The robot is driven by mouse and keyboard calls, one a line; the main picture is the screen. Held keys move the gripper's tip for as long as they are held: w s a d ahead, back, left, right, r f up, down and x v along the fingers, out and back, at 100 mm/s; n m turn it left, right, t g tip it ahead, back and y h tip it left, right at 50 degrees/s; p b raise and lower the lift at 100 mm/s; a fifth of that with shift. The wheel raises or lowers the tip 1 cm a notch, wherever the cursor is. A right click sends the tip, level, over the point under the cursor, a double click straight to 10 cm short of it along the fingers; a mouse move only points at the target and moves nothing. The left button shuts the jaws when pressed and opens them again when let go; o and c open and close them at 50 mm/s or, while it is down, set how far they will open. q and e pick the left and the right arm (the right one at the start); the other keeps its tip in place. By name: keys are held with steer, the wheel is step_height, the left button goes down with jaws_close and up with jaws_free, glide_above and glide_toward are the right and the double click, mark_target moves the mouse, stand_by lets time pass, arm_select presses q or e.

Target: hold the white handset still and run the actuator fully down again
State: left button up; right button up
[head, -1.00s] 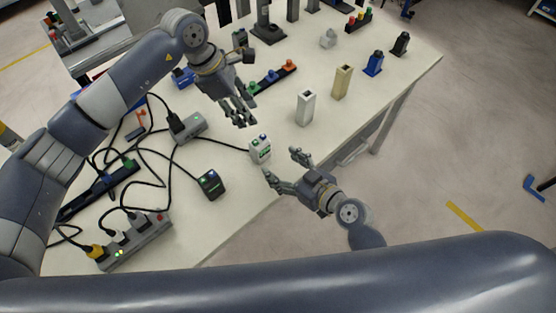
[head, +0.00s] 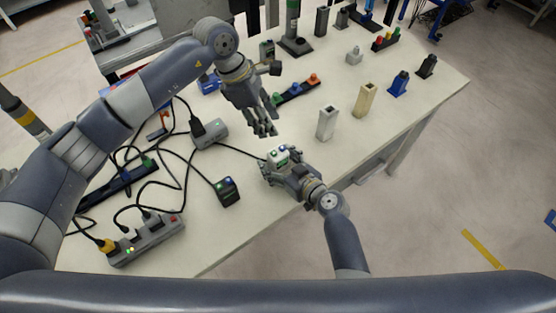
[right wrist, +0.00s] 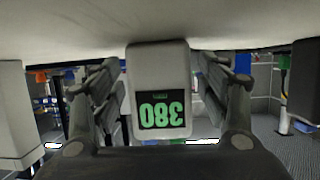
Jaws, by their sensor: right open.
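The white handset (head: 278,157) stands on the table near its front edge, with a green and a blue button on top. My right gripper (head: 282,176) is open, its fingers on either side of the handset. In the right wrist view the handset (right wrist: 158,75) is between the fingers, with gaps visible; its green display appears upside down and seems to read 380. My left gripper (head: 262,129) hangs above and behind the handset, apart from it; whether its fingers are shut is unclear. An upright column (head: 292,25) on a black base, possibly the actuator, is cut off at the top.
A black handset (head: 228,191) lies left of the white one. A grey box (head: 210,133), a power strip (head: 146,240) and loose black cables fill the left side. A white block (head: 326,123) and a beige block (head: 364,100) stand to the right.

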steer(key=c, duration=1.2)
arm_select(q)
jaws_close()
arm_select(e)
steer(key=shift+c, duration=0.3)
